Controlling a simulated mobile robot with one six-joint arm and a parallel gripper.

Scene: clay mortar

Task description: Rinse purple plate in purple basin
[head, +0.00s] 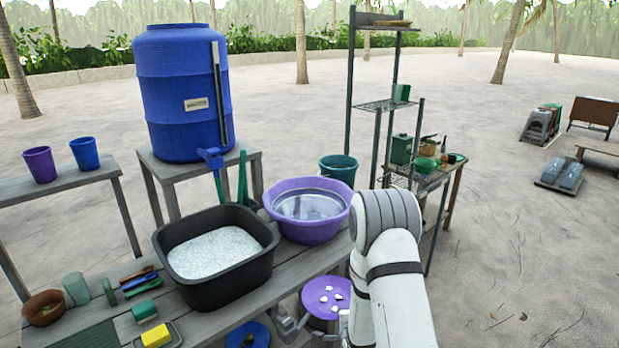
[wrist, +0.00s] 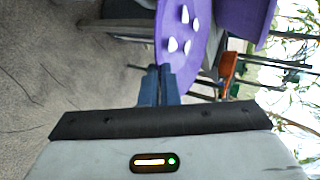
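The purple plate (head: 326,294) carries several white bits and is in front of the table's front edge, below the basin. In the wrist view the plate (wrist: 183,62) is close up. My gripper's fingers (wrist: 160,74) are close together at the plate's rim and appear shut on it. The fingers are mostly hidden in the head view by my arm. The purple basin (head: 307,234) stands on the table and holds clear liquid. The basin's side (wrist: 245,14) also shows at the top of the wrist view.
A black tub (head: 216,289) with foamy water sits left of the basin on the wooden table (head: 190,323). A blue barrel (head: 183,95) stands behind. A blue plate (head: 248,334) and a yellow sponge (head: 156,336) lie in front. A metal shelf (head: 380,107) stands at right.

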